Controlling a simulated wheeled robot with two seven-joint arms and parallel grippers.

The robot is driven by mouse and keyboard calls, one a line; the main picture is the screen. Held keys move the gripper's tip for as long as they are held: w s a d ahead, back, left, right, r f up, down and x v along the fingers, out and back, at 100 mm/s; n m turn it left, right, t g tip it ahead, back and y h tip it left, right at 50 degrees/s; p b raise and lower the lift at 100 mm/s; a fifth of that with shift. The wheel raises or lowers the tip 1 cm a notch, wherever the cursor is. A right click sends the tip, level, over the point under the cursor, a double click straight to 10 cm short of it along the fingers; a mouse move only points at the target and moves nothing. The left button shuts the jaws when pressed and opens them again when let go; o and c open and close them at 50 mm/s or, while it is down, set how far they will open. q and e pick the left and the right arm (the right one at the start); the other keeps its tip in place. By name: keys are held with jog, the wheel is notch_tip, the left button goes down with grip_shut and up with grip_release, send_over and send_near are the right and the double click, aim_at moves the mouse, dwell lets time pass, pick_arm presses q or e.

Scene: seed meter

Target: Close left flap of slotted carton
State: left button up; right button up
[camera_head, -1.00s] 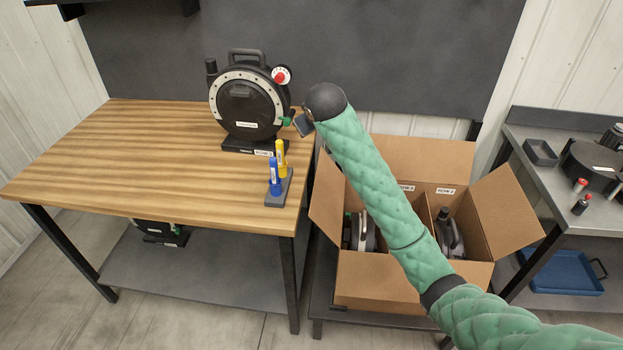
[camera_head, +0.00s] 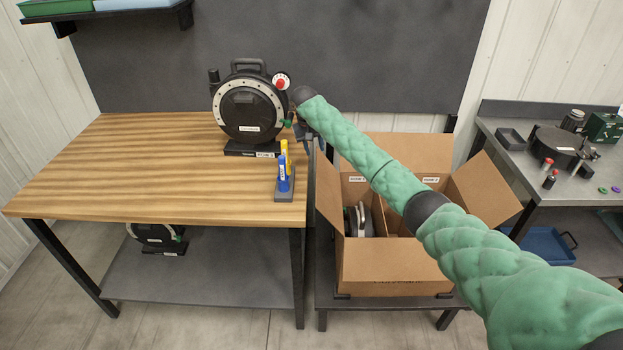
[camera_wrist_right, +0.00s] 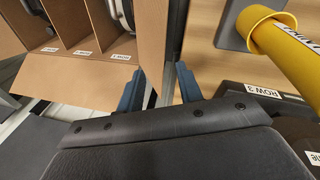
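The slotted carton (camera_head: 395,273) stands open with its flaps up. Its left flap (camera_head: 328,190) stands upright, leaning a little outward, beside the bench's right edge. My right gripper (camera_head: 312,138) is above the top of that flap. In the right wrist view its two blue fingers (camera_wrist_right: 160,86) are spread apart, and the left flap (camera_wrist_right: 150,38) shows at the gap between them. I cannot tell whether they touch it. The carton's labelled compartments (camera_wrist_right: 78,50) lie left of the flap. My right arm hides part of the carton. My left gripper is not in view.
The yellow marker (camera_wrist_right: 275,40) looms right in the wrist view. A metal table (camera_head: 555,190) stands right.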

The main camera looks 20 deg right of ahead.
aim_at(320, 177)
jog(key=shift+s+d+f+m+g, duration=0.15)
jog(key=shift+s+f+m+g, duration=0.1)
jog(key=shift+f, duration=0.3)
jog(key=shift+s+d+f+m+g, duration=0.15)
jog(key=shift+s+f+m, duration=0.1)
jog(key=shift+f, duration=0.25)
jog(key=shift+s+a+f+m+g, duration=0.15)
jog(key=shift+s+f+m+g, duration=0.3)
jog(key=shift+m, duration=0.65)
jog(key=shift+s+f+p, duration=0.15)
jog(key=shift+f+p, duration=0.2)
jog(key=shift+f, duration=0.2)
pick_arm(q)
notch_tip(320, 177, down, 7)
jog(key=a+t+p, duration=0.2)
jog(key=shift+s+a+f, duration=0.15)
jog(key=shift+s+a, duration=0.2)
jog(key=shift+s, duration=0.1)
pick_arm(e)
jog(key=shift+x, duration=3.3)
jog(key=shift+a, duration=0.15)
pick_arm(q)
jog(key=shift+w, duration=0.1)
pick_arm(e)
jog(key=shift+r, duration=0.1)
grip_shut()
